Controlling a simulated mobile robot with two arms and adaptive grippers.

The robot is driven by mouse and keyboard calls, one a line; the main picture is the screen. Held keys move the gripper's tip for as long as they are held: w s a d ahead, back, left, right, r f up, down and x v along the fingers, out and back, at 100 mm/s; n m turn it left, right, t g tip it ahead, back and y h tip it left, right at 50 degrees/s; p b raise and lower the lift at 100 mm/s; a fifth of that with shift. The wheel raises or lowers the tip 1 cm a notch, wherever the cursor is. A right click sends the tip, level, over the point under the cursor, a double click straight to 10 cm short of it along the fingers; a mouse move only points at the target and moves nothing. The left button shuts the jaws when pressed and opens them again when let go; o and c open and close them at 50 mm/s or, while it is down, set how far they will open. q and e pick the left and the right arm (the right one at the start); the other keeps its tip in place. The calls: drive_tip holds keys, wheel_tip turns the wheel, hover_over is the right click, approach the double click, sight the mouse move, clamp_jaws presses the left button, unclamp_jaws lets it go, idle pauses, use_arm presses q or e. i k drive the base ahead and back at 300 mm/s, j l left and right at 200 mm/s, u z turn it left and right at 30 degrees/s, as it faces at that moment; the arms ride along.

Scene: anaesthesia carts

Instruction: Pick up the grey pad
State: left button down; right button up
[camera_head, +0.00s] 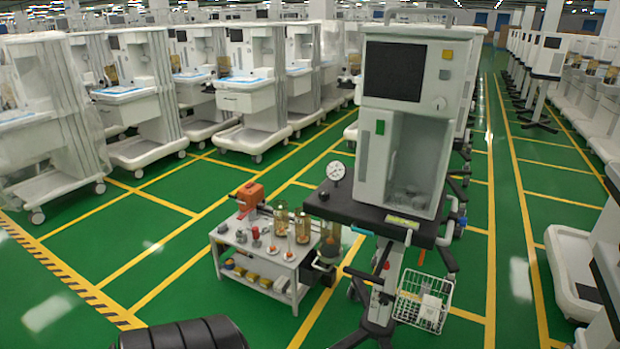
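I cannot pick out a grey pad with certainty in the head view. The central anaesthesia cart (446,75) has a dark screen and a dark, flat work surface (350,212). A low grey utility cart (228,238) stands to its left, holding several small parts, and no pad can be made out among them. A small dark flat piece (590,293) lies on a white cart base at the right edge; I cannot tell what it is. Neither of my grippers is in view.
A round gauge (336,171) stands up at the dark surface's left end. A white wire basket (424,300) hangs below it. An orange-red device (249,196) sits on the utility cart. Rows of white carts line both sides.

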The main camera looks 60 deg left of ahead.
sight(222, 227)
drive_tip(key=u, duration=2.55)
drive_tip(key=z, duration=0.95)
drive_tip(key=k+j, duration=0.15)
drive_tip(key=k, duration=0.2)
